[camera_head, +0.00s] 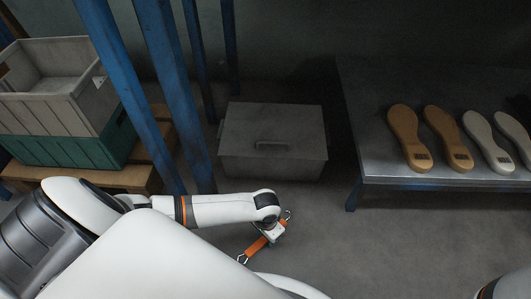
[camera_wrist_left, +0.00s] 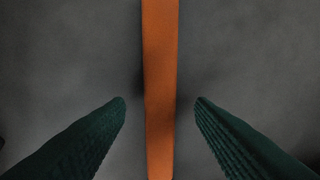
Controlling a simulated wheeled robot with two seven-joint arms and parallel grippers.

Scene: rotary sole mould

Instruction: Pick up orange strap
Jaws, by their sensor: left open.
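The orange strap (camera_head: 257,246) lies on the grey floor in the head view, with metal hooks at its ends. My left arm reaches down over it, and my left gripper (camera_head: 274,236) is at the strap, mostly hidden behind the wrist. In the left wrist view the strap (camera_wrist_left: 159,90) runs upright through the middle of the picture. The two dark green fingers of my left gripper (camera_wrist_left: 160,102) are open, one on each side of the strap, with a gap on both sides. My right gripper is not in view.
A grey metal box (camera_head: 272,142) with a handle stands behind the strap. A metal table (camera_head: 450,180) at the right holds several shoe soles. Blue posts (camera_head: 165,90) and stacked crates (camera_head: 60,95) on a wooden pallet stand at the left. Floor right of the strap is clear.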

